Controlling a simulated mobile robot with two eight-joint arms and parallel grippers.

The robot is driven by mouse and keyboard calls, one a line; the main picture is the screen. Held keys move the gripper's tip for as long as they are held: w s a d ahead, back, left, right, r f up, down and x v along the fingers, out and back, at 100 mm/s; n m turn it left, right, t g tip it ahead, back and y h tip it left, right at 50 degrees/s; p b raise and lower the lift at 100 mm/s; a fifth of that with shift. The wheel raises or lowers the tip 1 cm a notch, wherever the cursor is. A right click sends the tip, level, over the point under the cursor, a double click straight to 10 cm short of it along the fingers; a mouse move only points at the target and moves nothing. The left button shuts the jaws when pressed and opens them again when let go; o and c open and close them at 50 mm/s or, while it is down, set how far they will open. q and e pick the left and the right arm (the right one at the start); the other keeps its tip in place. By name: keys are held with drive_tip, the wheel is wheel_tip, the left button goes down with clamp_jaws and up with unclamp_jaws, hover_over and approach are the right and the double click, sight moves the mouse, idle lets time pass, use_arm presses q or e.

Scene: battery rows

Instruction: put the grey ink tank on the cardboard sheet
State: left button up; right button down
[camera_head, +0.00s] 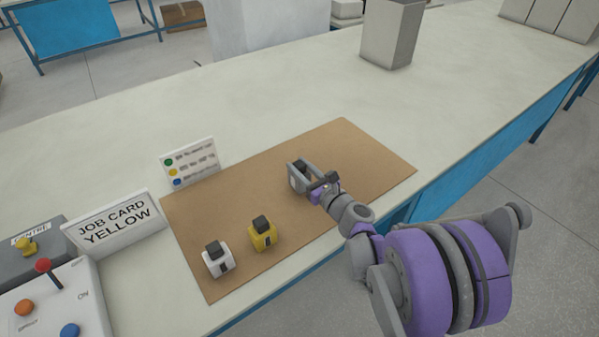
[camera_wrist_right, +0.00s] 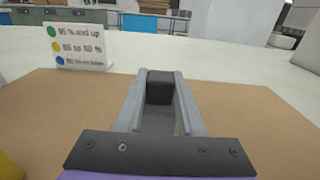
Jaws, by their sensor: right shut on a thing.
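The grey ink tank (camera_wrist_right: 157,121), with a dark cap, is between the fingers of my right gripper (camera_head: 299,175) in the right wrist view. My right gripper is shut on it. In the head view the fingers mostly hide the tank. The gripper is over the right half of the brown cardboard sheet (camera_head: 365,150), low near its surface. I cannot tell whether the tank touches the sheet. A white tank (camera_head: 218,261) and a yellow tank (camera_head: 263,236), both with dark caps, stand upright on the sheet's left part. My left gripper is not in view.
A sign with coloured dots (camera_head: 190,163) stands behind the sheet. A card reading "JOB CARD YELLOW" (camera_head: 112,222) and a control box with a red lever (camera_head: 60,300) are at the left. A grey bin (camera_head: 391,35) stands at the back. The sheet's right end is clear.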

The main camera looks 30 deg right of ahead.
drive_tip(key=shift+f, duration=0.65)
drive_tip(key=shift+f, duration=0.15)
drive_tip(key=c, duration=0.5)
unclamp_jaws()
drive_tip(key=shift+r, duration=0.25)
drive_tip(key=s, duration=0.8)
drive_tip(key=s+d, duration=0.1)
drive_tip(key=s, duration=0.3)
drive_tip(key=shift+f, duration=0.1)
